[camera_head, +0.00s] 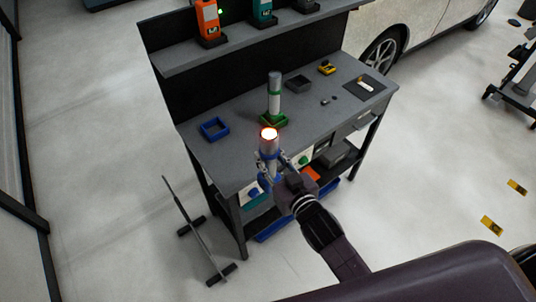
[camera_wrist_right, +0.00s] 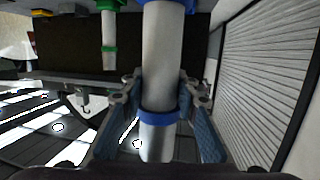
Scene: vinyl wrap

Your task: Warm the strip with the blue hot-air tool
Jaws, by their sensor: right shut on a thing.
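The blue hot-air tool (camera_head: 267,150) is in my right gripper (camera_head: 278,170), a grey cylinder with blue bands. Its end glows bright orange-white in the head view. In the right wrist view the tool (camera_wrist_right: 162,60) runs upright between the blue-padded fingers of my right gripper (camera_wrist_right: 158,130), which are shut on it. In the head view it appears in front of the workbench's front edge. A small pale piece lies on a dark pad (camera_head: 372,92) at the bench's right end; I cannot tell whether it is the strip. My left gripper is out of view.
The grey workbench (camera_head: 225,153) holds a green-banded tool (camera_head: 274,95) upright in a green tray, an empty blue tray (camera_head: 214,128), a dark tray (camera_head: 298,83) and a yellow item (camera_head: 327,67). A shelf (camera_head: 250,42) rises behind. A dark stand (camera_head: 196,232) is at the left.

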